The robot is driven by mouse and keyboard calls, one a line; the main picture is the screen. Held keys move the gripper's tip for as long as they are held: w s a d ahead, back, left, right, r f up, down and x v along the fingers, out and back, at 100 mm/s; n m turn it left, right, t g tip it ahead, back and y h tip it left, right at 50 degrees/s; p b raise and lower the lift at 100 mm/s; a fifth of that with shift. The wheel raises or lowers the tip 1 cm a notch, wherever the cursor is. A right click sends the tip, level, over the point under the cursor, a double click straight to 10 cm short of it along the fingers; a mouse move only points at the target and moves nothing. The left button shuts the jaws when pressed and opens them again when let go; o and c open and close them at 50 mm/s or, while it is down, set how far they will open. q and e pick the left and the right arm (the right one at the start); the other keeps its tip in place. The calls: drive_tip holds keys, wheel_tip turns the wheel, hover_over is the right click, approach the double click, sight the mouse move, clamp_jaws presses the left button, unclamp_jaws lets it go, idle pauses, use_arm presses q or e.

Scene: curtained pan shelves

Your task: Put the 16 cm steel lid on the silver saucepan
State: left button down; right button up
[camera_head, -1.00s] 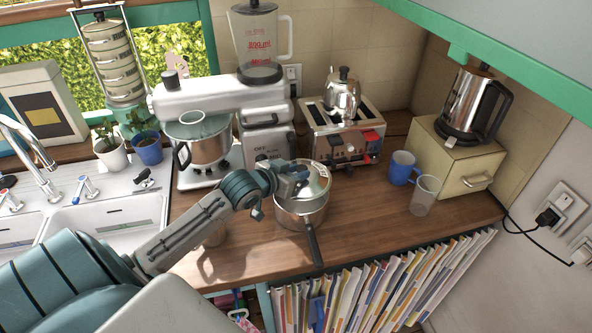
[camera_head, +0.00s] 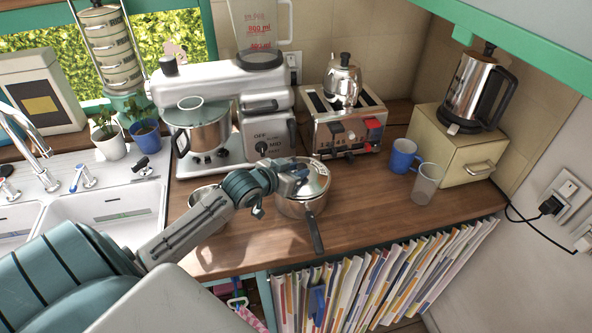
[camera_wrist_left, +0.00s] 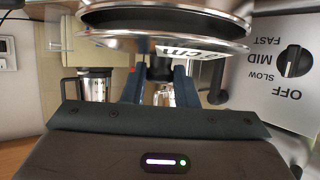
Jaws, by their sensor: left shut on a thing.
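The silver saucepan (camera_head: 293,208) stands on the wooden counter, its dark handle (camera_head: 316,235) pointing to the front. The steel lid (camera_head: 317,181) lies over the saucepan's mouth, looking roughly level. In the left wrist view the lid (camera_wrist_left: 165,43) is at the top, with part of a "cm" label showing. A dark band separates two shiny rims there; I cannot tell whether the lid is fully seated. My left gripper (camera_head: 294,180) is shut on the lid's dark knob (camera_wrist_left: 161,68), with blue fingers on both sides. My right gripper is out of view.
A stand mixer (camera_head: 215,95) with a steel bowl stands behind my left arm. A toaster (camera_head: 345,125) with a teapot on it is behind the saucepan. Another steel vessel (camera_head: 203,192) is partly hidden by my arm. A blue mug (camera_head: 402,156) and clear cup (camera_head: 424,184) stand right.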

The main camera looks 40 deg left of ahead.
use_arm(q)
drive_tip(key=shift+f, duration=0.3)
drive_tip(key=shift+f, duration=0.35)
drive_tip(key=c, duration=1.1)
unclamp_jaws()
drive_tip(key=shift+s+b, duration=0.1)
drive_tip(key=shift+b, duration=0.2)
drive_tip(key=shift+s, duration=0.2)
drive_tip(key=shift+p+v, duration=0.35)
drive_tip(key=shift+v, duration=4.8)
